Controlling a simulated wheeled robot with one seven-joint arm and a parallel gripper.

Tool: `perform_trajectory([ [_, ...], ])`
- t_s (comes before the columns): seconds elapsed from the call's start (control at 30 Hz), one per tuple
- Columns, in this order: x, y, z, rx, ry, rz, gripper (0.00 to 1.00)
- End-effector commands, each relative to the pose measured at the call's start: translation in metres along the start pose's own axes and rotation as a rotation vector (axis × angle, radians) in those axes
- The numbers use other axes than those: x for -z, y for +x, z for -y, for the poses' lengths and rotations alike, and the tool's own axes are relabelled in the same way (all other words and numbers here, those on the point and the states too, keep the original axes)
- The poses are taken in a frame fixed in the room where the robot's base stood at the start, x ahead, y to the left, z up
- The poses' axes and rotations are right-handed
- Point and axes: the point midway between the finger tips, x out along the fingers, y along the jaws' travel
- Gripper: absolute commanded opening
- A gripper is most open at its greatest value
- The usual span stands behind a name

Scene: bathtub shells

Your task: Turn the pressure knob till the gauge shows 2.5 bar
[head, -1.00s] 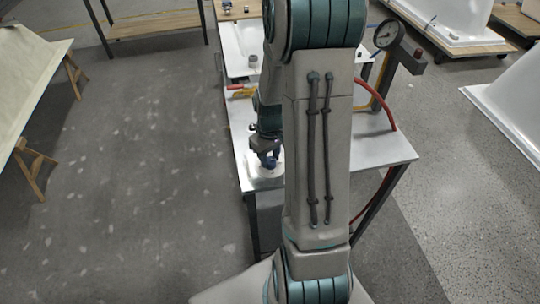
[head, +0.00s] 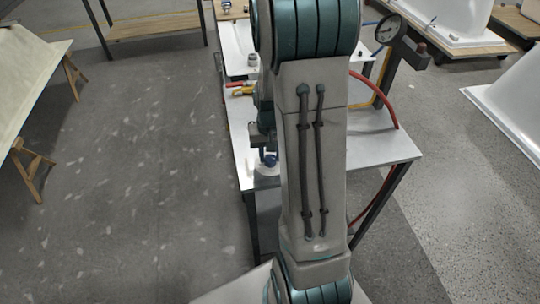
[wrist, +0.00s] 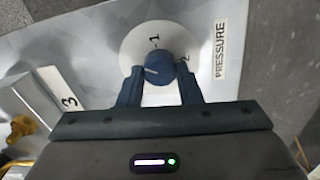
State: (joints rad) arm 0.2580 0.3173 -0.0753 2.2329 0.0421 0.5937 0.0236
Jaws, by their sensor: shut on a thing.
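The blue pressure knob (wrist: 157,68) sits on a round white dial plate (wrist: 134,45) marked 1 and 2. A label reading PRESSURE (wrist: 219,50) lies to the right of it. My gripper (wrist: 159,75) is shut on the knob, one blue finger on each side. In the head view the knob (head: 270,160) shows as a small blue spot near the bench's left front, below my wrist.
The white bench (head: 380,150) has a bare right side. Red and yellow handled items (head: 240,89) lie farther back on its left. A red hose (head: 377,92) curves over the bench's right part. A label marked 3 (wrist: 66,98) lies left of the dial.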

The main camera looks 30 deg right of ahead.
Motion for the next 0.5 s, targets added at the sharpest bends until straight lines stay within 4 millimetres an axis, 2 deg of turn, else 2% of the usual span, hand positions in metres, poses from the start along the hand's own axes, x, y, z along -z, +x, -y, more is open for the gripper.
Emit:
perform_trajectory([
  [0.3,0.0013,-0.0010,-0.0009,0.001,0.269,-0.005,0.09],
  [0.5,0.0014,-0.0015,-0.0013,0.000,0.388,-0.005,0.09],
])
